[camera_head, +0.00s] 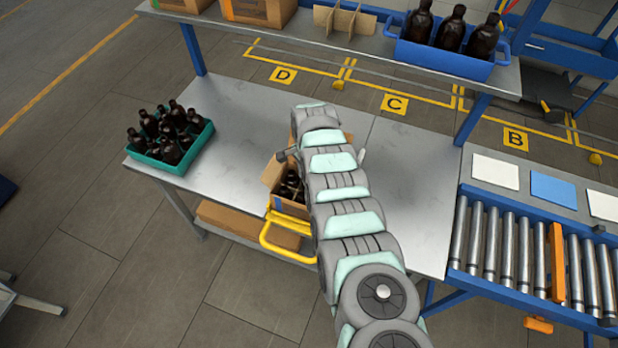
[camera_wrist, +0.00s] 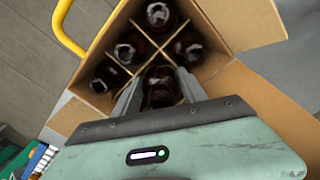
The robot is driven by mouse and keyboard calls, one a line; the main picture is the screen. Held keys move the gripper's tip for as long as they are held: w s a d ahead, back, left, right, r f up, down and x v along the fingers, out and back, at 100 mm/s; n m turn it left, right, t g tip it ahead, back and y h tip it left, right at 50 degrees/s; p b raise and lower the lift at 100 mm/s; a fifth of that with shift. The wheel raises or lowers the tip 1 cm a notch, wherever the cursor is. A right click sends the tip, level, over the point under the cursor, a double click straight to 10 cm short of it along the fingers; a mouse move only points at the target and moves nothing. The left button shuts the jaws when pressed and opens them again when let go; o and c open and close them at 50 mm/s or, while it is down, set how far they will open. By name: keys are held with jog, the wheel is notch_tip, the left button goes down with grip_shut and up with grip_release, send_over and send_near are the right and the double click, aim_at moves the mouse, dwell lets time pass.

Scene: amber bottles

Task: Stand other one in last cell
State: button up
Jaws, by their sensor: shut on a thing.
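The cardboard box (camera_wrist: 235,25) is open, with crossed dividers making cells. Brown bottles stand in several of its cells, such as one at the top (camera_wrist: 160,16), one at the right (camera_wrist: 190,47) and one at the left (camera_wrist: 107,75). My gripper (camera_wrist: 158,92) is shut on another amber bottle (camera_wrist: 158,74) at the near cell. How deep that bottle sits is hidden by the fingers. In the head view the box (camera_head: 289,207) stands on the metal table, partly hidden behind my arm, which also hides the gripper.
A teal crate (camera_head: 150,160) full of amber bottles stands at the table's left. A yellow handle frame (camera_head: 272,240) is at the table's front edge beside the box. A blue crate (camera_head: 440,58) with bottles is on the rear shelf. The roller conveyor (camera_head: 505,245) is at right.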

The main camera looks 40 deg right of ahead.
jog(key=shift+f, duration=0.1)
jog(key=shift+f+b, duration=0.4)
jog(key=shift+b, duration=0.05)
jog(key=o, duration=1.5)
notch_tip(320, 180, up, 6)
jog(key=p, duration=0.3)
jog(key=shift+f, duration=0.1)
jog(key=shift+s+r+b, duration=0.15)
jog(key=shift+r+b, duration=0.15)
jog(key=shift+r, duration=2.2)
